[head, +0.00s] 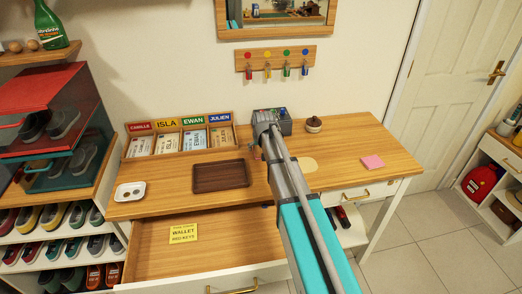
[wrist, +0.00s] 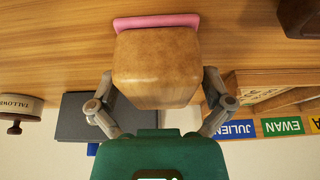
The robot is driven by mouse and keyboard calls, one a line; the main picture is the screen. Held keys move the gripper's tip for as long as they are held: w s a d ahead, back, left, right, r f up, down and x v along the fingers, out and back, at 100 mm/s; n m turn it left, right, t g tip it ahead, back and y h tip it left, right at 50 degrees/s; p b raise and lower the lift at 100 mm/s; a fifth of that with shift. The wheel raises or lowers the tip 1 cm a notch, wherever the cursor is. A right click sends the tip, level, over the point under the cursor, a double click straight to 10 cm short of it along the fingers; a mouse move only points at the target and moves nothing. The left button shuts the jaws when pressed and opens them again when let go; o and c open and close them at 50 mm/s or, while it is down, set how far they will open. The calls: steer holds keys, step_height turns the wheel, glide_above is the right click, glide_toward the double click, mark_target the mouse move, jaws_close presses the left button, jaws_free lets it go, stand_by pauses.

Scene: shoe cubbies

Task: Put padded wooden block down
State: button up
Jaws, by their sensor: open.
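The padded wooden block (wrist: 155,65) fills the middle of the wrist view, with its pink pad (wrist: 156,21) on the side toward the desk top. The wrist view is upside down, so the pad is underneath and appears to rest on the desk (head: 335,145). My gripper (wrist: 158,82) is open, with one finger on each side of the block; whether the fingers touch it is unclear. In the head view my gripper (head: 264,128) is over the back of the desk, and my arm hides the block.
A dark tray (head: 221,176), the name-labelled sorter (head: 180,137) and a white dish (head: 130,192) are left of my arm. A grey box (head: 285,127) and brown-lidded jar (head: 313,124) stand behind. A pink note (head: 372,162) lies right. The drawer (head: 200,245) is open in front.

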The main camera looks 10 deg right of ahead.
steer(key=c, duration=1.2)
steer(key=shift+r, duration=0.15)
step_height(320, 180, up, 3)
steer(key=p, duration=0.2)
steer(key=shift+f+p, duration=0.2)
steer(key=shift+p, duration=0.2)
steer(key=s+d+r+p, duration=0.6)
steer(key=s, duration=0.1)
steer(key=s+d+r+p, duration=0.2)
steer(key=s+r+p, duration=0.2)
steer(key=shift+d+r, duration=0.1)
steer(key=shift+d, duration=0.3)
